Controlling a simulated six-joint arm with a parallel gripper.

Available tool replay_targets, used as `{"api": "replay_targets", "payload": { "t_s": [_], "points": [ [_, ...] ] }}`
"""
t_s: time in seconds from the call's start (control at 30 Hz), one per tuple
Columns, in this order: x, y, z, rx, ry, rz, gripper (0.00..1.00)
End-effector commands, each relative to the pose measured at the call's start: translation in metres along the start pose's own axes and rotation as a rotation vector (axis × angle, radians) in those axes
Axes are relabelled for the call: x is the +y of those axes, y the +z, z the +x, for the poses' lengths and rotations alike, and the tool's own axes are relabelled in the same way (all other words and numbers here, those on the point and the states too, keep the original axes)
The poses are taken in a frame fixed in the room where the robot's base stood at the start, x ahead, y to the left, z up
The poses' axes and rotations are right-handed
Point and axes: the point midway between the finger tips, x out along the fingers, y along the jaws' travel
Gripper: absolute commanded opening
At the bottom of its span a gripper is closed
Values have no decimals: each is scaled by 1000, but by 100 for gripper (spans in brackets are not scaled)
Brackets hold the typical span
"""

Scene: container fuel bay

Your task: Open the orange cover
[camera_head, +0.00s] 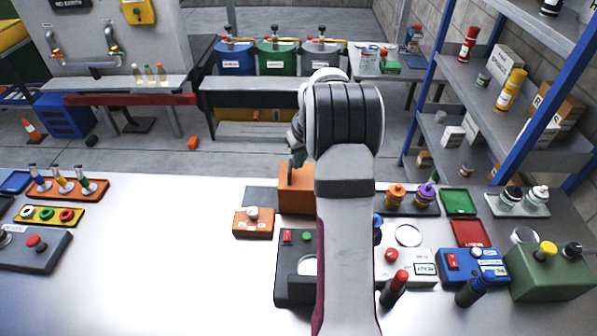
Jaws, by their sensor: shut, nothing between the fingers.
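An orange box-shaped cover (295,200) stands on the bench in the middle, at the edge of a dark grey plate (260,196). Its right part is hidden behind my arm. It looks closed, but I cannot see a hinge or handle. My gripper (297,160) points down at the cover's upper left part, with the fingers shut and empty. I cannot tell whether the fingertips touch the cover. Much of the gripper is hidden behind my wrist.
A low orange block with a white knob (252,213) sits just left of the cover. A dark box with red and green buttons (292,250) stands in front. Controls and bottles crowd the right, near blue-posted shelves (470,110). The bench left of centre is clear (160,250).

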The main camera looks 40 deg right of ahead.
Motion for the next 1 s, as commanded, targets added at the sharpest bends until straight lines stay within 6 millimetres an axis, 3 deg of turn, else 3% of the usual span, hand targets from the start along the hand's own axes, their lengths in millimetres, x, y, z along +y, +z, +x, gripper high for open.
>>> {"api": "replay_targets", "payload": {
  "t_s": [0.3,1.0],
  "points": [
    [0,6,19,-1,-1,0,0],
    [-26,-8,24,0,-1,-1,0]
  ]
}}
